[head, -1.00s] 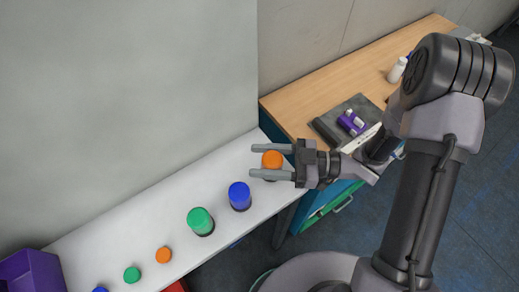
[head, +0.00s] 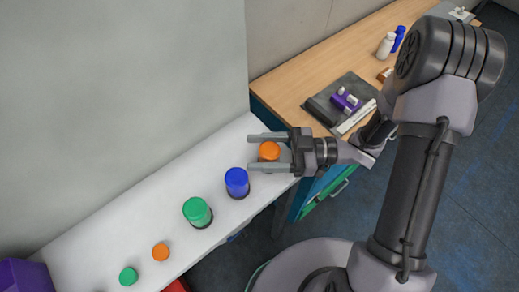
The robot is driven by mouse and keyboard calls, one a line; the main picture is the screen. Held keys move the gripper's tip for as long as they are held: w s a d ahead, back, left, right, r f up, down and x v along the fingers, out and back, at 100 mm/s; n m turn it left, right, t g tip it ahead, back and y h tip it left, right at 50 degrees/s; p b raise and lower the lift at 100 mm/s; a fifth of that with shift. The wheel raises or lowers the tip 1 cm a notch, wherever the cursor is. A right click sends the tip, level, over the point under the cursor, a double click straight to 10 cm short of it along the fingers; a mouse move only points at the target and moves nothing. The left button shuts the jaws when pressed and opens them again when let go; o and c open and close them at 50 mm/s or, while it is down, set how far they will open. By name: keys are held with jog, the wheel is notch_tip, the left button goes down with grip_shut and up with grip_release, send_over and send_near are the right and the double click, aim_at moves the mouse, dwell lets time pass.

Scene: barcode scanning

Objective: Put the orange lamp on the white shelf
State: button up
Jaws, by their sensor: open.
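The orange lamp (head: 269,151) stands upright at the far right end of the white shelf (head: 116,221). It has an orange top, and its lower part is partly hidden by my gripper. My gripper (head: 252,152) reaches in from the right with its fingers level and pointing left. The jaws are open, with one finger on each side of the orange lamp. I cannot tell whether either finger touches it.
A blue lamp (head: 237,182), a green lamp (head: 197,211) and small orange (head: 160,252) and green (head: 128,276) ones line the shelf. A purple bin (head: 26,275) is at lower left. A wooden desk (head: 318,66) holds a dark mat, a purple item (head: 345,102) and bottles (head: 386,45).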

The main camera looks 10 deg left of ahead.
jog(key=shift+w+d+r, duration=0.1)
jog(key=shift+d+r, duration=0.1)
jog(key=shift+d, duration=0.1)
jog(key=w+d+p, duration=0.2)
jog(key=d+p, duration=0.2)
jog(key=d, duration=0.7)
jog(key=w+r+m+t+h, duration=0.2)
jog(key=w+t, duration=0.3)
jog(key=w, duration=0.3)
jog(key=w+r+m+t+h, duration=0.2)
jog(key=w+r+m+t, duration=0.15)
jog(key=w, duration=0.35)
jog(key=w+d+r+m+t+h, duration=0.65)
jog(key=d+r+m+h, duration=0.2)
jog(key=r+h, duration=0.2)
jog(key=s+d+r+m+g+h, duration=0.1)
jog(key=s+d+r+m+h, duration=0.2)
jog(key=s, duration=0.4)
jog(key=s+d+r+m+g+h, duration=0.15)
jog(key=s+m, duration=0.25)
jog(key=s, duration=0.4)
jog(key=s+a+f+m+g+y, duration=0.1)
jog(key=s+a, duration=0.3)
jog(key=s, duration=0.3)
jog(key=s+a+f+m+g+y, duration=0.2)
jog(key=s+a, duration=0.2)
jog(key=s, duration=0.4)
jog(key=shift+s+a+m, duration=0.25)
jog(key=shift+a+m, duration=0.05)
jog(key=shift+a, duration=0.05)
